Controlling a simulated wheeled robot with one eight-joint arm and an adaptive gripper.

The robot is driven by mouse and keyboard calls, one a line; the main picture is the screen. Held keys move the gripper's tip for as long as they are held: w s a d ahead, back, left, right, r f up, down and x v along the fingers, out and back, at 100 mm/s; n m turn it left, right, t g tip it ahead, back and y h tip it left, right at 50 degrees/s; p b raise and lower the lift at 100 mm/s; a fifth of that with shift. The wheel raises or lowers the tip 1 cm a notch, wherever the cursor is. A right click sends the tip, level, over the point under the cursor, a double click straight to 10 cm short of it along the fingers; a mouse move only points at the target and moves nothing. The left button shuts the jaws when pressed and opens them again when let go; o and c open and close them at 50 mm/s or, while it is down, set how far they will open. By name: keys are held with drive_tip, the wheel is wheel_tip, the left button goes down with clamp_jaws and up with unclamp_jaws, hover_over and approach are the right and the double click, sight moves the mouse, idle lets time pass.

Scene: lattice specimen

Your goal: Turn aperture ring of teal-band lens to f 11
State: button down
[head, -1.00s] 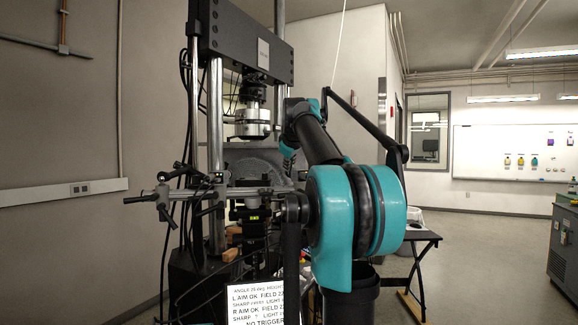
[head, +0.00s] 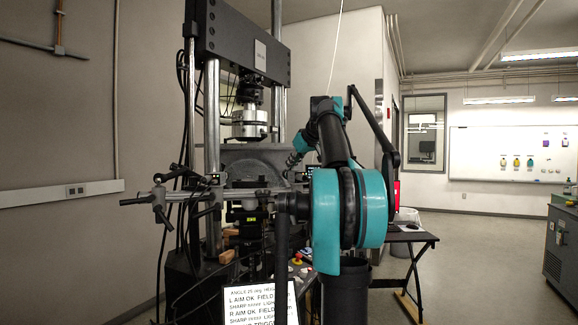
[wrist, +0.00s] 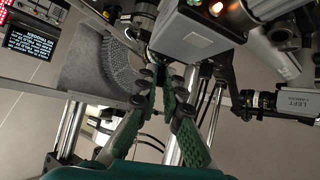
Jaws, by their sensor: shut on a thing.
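The fingers and the box hide most of that lens, and I cannot make out a teal band or the f-numbers. A second camera (wrist: 294,104), labelled left, with a black lens (wrist: 255,101), stands apart to the right. In the head view my arm hides the gripper and the lens.
A tall test frame (head: 238,42) with steel columns stands at the left. A horizontal rail (head: 225,195) with clamps crosses before it. A text display (head: 258,305) stands at the bottom, and a black table (head: 405,237) at right. Cables and posts crowd the gripper.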

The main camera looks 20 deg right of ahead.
drive_tip(key=shift+d+f+m+y, duration=0.1)
drive_tip(key=shift+d+m+y, duration=0.65)
drive_tip(key=shift+m+y, duration=0.4)
drive_tip(key=shift+y, duration=0.35)
drive_tip(key=c, duration=1.7)
unclamp_jaws()
drive_tip(key=v, duration=1.2)
